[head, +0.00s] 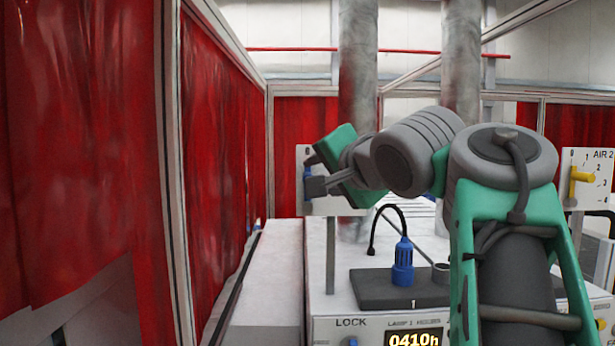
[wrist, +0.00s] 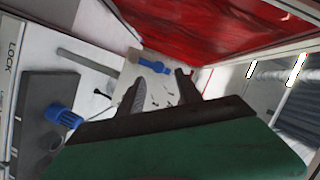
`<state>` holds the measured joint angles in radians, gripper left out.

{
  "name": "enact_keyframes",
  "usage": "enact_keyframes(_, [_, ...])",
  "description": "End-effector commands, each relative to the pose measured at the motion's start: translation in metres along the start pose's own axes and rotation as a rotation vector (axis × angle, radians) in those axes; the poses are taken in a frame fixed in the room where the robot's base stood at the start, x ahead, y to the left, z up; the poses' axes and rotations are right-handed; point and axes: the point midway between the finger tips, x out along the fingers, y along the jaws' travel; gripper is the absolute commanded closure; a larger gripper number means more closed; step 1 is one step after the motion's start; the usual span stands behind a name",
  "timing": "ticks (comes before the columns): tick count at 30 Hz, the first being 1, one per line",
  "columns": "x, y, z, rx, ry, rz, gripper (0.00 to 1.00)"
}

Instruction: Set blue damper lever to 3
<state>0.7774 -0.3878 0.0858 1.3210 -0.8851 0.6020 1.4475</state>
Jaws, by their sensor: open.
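The blue damper lever (wrist: 154,67) is mounted on a white scale plate (wrist: 160,97) in the wrist view. In the head view the lever (head: 308,173) shows as a small blue piece at the plate's left side, partly hidden by my gripper. A "0" is legible at the top of that plate (head: 318,208); the other marks are hidden or too small to read. My gripper (wrist: 160,76) is open and empty. Its two dark fingers point toward the plate, with the lever showing beyond and between their tips. I cannot tell whether a finger touches it.
A yellow lever (head: 584,176) sits on the AIR 2 plate (head: 600,195) at right. A blue plug with a black cable (head: 402,262) stands on a dark block (head: 372,288) below my arm. Red curtains (head: 85,130) line the left. Metal ducts (head: 358,70) rise behind.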

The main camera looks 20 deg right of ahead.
Motion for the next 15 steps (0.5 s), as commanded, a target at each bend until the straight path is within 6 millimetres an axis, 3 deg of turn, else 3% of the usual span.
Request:
enact_keyframes(9, [0.058, -0.001, 0.003, 0.0, -0.01, 0.001, 0.59])
enact_keyframes(15, [0.071, 0.001, 0.003, -0.003, -0.004, 0.002, 0.59])
